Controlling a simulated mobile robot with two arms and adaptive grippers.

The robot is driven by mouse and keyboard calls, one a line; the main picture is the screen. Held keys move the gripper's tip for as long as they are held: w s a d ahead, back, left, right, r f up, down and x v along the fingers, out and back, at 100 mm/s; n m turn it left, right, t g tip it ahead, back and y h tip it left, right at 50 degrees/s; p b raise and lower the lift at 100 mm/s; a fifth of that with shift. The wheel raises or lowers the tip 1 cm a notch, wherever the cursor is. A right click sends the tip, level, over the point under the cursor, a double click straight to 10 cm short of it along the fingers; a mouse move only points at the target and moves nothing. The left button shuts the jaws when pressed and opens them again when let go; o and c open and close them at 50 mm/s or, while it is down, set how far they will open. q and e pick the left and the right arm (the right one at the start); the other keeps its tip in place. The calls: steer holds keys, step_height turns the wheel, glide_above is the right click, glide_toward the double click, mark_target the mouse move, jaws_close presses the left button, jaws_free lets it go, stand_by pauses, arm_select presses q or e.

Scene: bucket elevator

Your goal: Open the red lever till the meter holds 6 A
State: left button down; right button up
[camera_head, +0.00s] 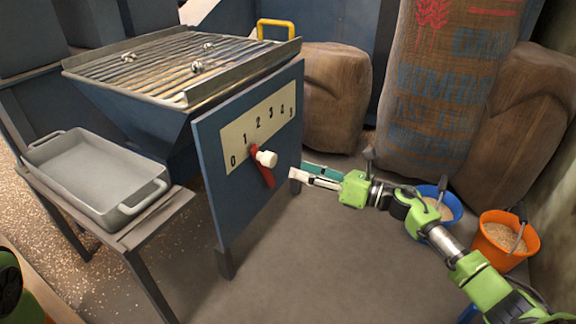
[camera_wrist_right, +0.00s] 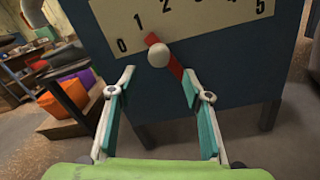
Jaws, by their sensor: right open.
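The red lever (camera_head: 263,172) with a white knob (camera_head: 267,158) is on the blue front panel below a scale (camera_head: 258,127) marked 0 to 5. In the right wrist view the lever (camera_wrist_right: 176,66) is partly behind its knob (camera_wrist_right: 158,55); its upper tip points between 0 and 1. My right gripper (camera_head: 303,174) is open and empty, just right of the lever, apart from it. In the wrist view its fingers (camera_wrist_right: 158,75) spread below the knob. No ammeter shows in either view. My left gripper is not in view.
The panel belongs to a blue hopper with a slatted grate (camera_head: 165,60) and a yellow handle (camera_head: 276,27). A grey tray (camera_head: 95,165) stands on a bench at left. Sacks (camera_head: 445,80), a blue bucket (camera_head: 450,205) and an orange bucket (camera_head: 505,240) stand at right. Floor before the panel is clear.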

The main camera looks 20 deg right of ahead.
steer(key=shift+v, duration=1.2)
